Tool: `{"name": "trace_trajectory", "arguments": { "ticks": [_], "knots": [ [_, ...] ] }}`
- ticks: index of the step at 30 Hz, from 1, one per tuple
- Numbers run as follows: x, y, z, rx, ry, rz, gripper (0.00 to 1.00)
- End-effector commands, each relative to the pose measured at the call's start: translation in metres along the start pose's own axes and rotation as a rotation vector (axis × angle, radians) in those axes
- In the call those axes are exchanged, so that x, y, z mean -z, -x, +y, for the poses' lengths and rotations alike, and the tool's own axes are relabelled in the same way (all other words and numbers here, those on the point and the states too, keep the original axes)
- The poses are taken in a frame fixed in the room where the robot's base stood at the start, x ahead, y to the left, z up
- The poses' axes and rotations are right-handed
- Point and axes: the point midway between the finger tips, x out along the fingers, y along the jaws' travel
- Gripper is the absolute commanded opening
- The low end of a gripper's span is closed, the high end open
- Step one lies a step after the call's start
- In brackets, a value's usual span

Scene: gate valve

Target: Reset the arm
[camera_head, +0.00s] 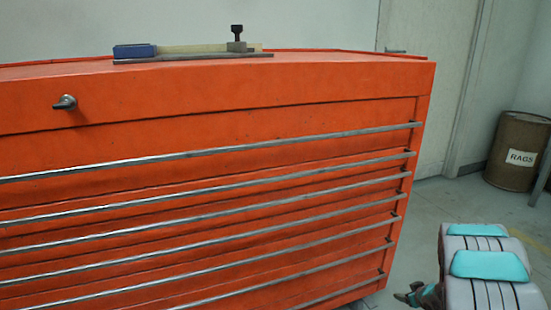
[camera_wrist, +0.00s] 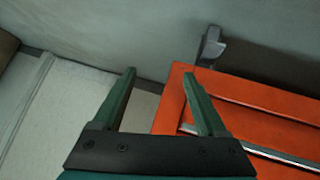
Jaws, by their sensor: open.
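My gripper (camera_wrist: 158,78) shows in the wrist view with its two green fingers spread apart and nothing between them. In that view, a corner of the orange tool chest (camera_wrist: 225,98) lies behind and to the right of the fingers, and I cannot tell how far off it is. In the head view, part of my arm (camera_head: 490,265) shows at the lower right, to the right of the chest.
The orange chest (camera_head: 230,98) with long metal drawer handles fills most of the head view. On its top lie a flat metal bar (camera_head: 195,57) and a blue block (camera_head: 134,51). A brown rags drum (camera_head: 515,150) stands at the far right. Grey floor shows right of the chest.

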Motion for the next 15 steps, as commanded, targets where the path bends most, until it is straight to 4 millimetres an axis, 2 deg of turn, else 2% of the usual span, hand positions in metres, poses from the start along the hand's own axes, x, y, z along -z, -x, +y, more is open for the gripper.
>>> {"name": "trace_trajectory", "arguments": {
  "ticks": [1, 7, 11, 15],
  "knots": [
    [0.015, 0.017, 0.009, -0.038, 0.009, -0.031, 0.75],
    [0.042, 0.08, 0.03, -0.165, -0.005, -0.175, 0.75],
    [0.057, 0.127, 0.031, -0.227, -0.035, -0.262, 0.75],
    [0.07, 0.179, 0.021, -0.27, -0.08, -0.346, 0.75]
  ]
}}
